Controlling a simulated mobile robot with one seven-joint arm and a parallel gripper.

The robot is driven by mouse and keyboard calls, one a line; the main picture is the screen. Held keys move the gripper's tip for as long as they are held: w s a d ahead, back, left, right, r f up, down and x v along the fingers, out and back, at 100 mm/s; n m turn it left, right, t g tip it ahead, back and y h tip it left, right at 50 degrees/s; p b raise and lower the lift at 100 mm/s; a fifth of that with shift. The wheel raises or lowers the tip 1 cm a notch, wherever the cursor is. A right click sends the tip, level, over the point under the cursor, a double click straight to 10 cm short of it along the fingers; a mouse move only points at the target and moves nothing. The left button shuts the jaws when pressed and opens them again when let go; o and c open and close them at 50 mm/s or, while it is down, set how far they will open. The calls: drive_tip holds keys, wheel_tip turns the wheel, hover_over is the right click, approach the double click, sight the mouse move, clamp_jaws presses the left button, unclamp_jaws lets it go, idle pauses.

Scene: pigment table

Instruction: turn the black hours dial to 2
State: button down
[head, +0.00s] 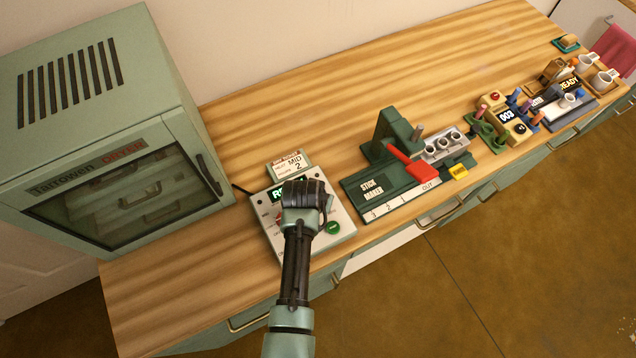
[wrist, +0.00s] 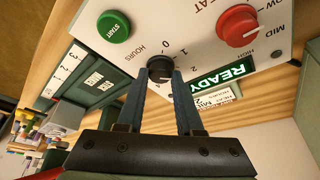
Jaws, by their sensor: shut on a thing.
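The black hours dial (wrist: 159,68) sits on the pale control panel (wrist: 205,30) in the wrist view, beside the HOURS label and small printed numbers. My gripper (wrist: 160,75) is shut on the dial, with one finger on each side. Which number its pointer faces is too small to tell. In the head view my gripper (head: 308,196) is over the control box (head: 342,222) and hides the dial.
The green START button (wrist: 114,26) and red heat knob (wrist: 238,25) flank the dial. The display reads READY (wrist: 222,76). A card (head: 290,163) reads MID 2. The dryer (head: 120,180) stands left, the stick maker (head: 385,180) right.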

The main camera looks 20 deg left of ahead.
idle(0.4)
drive_tip(key=c, duration=0.6)
unclamp_jaws()
drive_tip(key=shift+o, duration=0.2)
drive_tip(key=v, duration=1.3)
drive_tip(key=shift+b, duration=0.45)
drive_tip(key=shift+w, duration=0.1)
